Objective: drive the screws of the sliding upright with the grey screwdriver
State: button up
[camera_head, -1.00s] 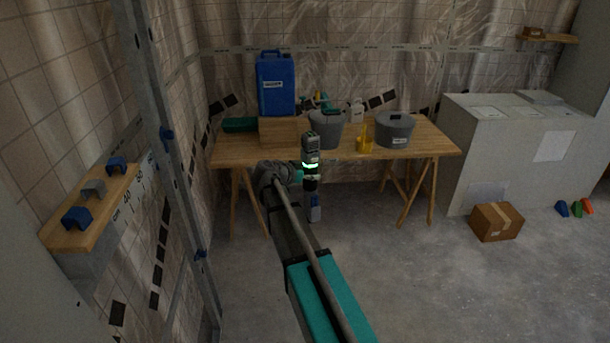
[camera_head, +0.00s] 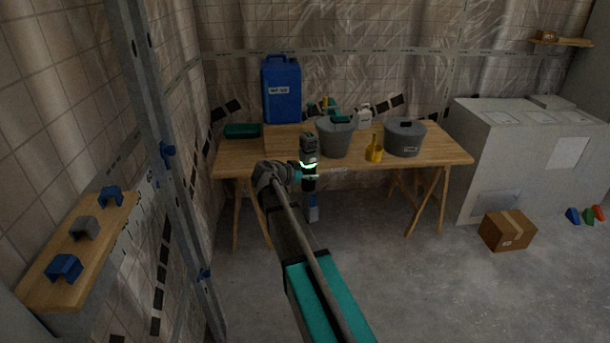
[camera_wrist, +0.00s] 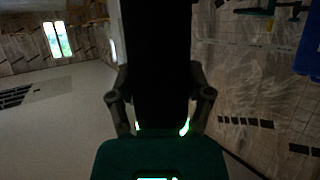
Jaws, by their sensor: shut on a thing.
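My gripper (camera_head: 310,178) is in front of the workbench, near its front edge in the picture, and is shut on a tool (camera_head: 313,208). A metal upright (camera_head: 160,115) with blue clips (camera_head: 168,151) stands at the left, well apart from my gripper. Its screws are too small to make out.
A wooden workbench (camera_head: 440,150) holds a blue canister (camera_head: 282,90), a grey bucket (camera_head: 335,140), a lidded grey pot (camera_head: 404,140) and a yellow item (camera_head: 374,150). A shelf (camera_head: 55,285) with clips is at the left.

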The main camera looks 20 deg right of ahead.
jog(key=shift+w, duration=0.25)
jog(key=shift+a+p, duration=0.1)
jog(key=shift+p, duration=0.2)
jog(key=shift+a+y, duration=0.1)
jog(key=shift+y, duration=0.2)
jog(key=w+a+f+m+g+y+p, duration=0.1)
jog(key=a+f+m+y+p, duration=0.25)
jog(key=a+y+p, duration=0.5)
jog(key=w+a+r+m+t+y+p, duration=0.1)
jog(key=a+r+m+y+p, duration=0.2)
jog(key=a+r+y, duration=0.3)
jog(key=a+y, duration=0.1)
jog(key=a, duration=0.2)
jog(key=shift+w+r, duration=0.2)
dwell(0.4)
jog(key=shift+a, duration=0.25)
